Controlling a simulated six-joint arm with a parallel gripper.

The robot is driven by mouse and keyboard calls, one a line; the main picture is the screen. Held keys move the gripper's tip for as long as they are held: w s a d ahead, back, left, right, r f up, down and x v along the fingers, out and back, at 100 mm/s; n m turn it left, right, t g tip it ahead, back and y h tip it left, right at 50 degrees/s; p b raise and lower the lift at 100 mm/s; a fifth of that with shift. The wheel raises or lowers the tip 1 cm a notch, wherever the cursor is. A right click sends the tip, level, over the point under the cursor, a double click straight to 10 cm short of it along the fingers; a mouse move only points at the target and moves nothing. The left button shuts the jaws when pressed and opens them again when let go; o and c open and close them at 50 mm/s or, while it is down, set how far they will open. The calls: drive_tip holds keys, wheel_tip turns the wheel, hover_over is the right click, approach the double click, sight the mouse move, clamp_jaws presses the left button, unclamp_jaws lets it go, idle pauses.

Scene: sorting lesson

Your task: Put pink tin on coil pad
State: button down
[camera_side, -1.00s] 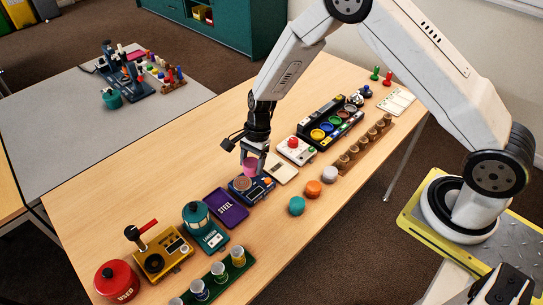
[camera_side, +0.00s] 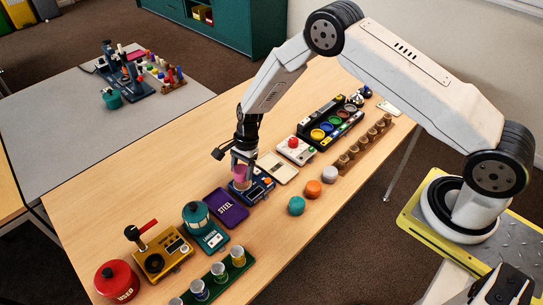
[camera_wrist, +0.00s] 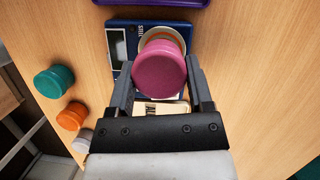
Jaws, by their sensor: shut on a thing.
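The pink tin (camera_side: 241,173) is held between the fingers of my gripper (camera_side: 243,166). It also shows in the wrist view (camera_wrist: 160,70), with the gripper fingers (camera_wrist: 160,88) on both sides of it. The tin looks upright and is over the round coil pad on the blue device (camera_side: 262,186). In the wrist view the coil pad's rim (camera_wrist: 158,31) shows past the tin's far edge, and the tin hides most of the pad. I cannot tell whether the tin touches the pad.
Teal (camera_side: 296,205), orange (camera_side: 313,188) and white (camera_side: 328,173) tins stand in front. A teal lantern (camera_side: 197,217) stands farther left.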

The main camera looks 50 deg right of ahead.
drive_tip(key=shift+f, duration=1.2)
drive_tip(key=shift+f, duration=0.1)
unclamp_jaws()
drive_tip(key=v, duration=1.2)
drive_tip(key=shift+s+r, duration=0.1)
drive_tip(key=shift+r, duration=0.1)
